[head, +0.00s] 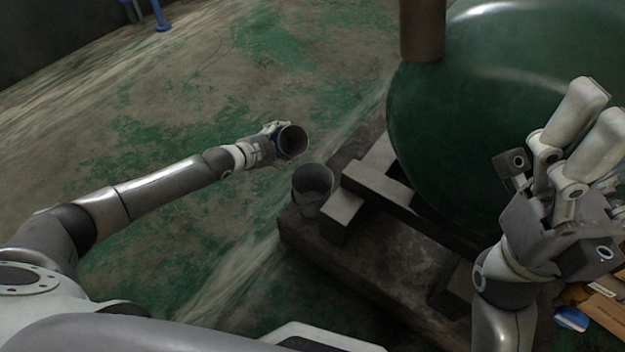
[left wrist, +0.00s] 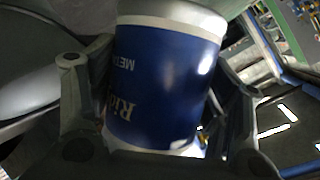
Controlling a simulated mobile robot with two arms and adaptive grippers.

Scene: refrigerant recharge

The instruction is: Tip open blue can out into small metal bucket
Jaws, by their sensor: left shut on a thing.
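The blue can (head: 293,141) is in my left gripper (head: 277,143), tipped over, its dark open mouth facing the head camera. In the left wrist view the can (left wrist: 165,82) fills the middle, blue with pale bands at both ends and upside-down lettering. The left gripper's fingers (left wrist: 160,105) are shut on its sides. The small metal bucket (head: 312,188) stands upright just below and right of the can, apart from it in the picture. Its contents are hard to make out. My right gripper (head: 585,125) is raised at the right; its finger gap is unclear.
The bucket stands at the edge of a dark plinth (head: 300,228), beside a grey block (head: 342,208). A large green tank (head: 480,110) and a brown pipe (head: 422,30) occupy the right. Cardboard (head: 606,312) lies at lower right. The worn floor (head: 190,110) at left is mostly clear.

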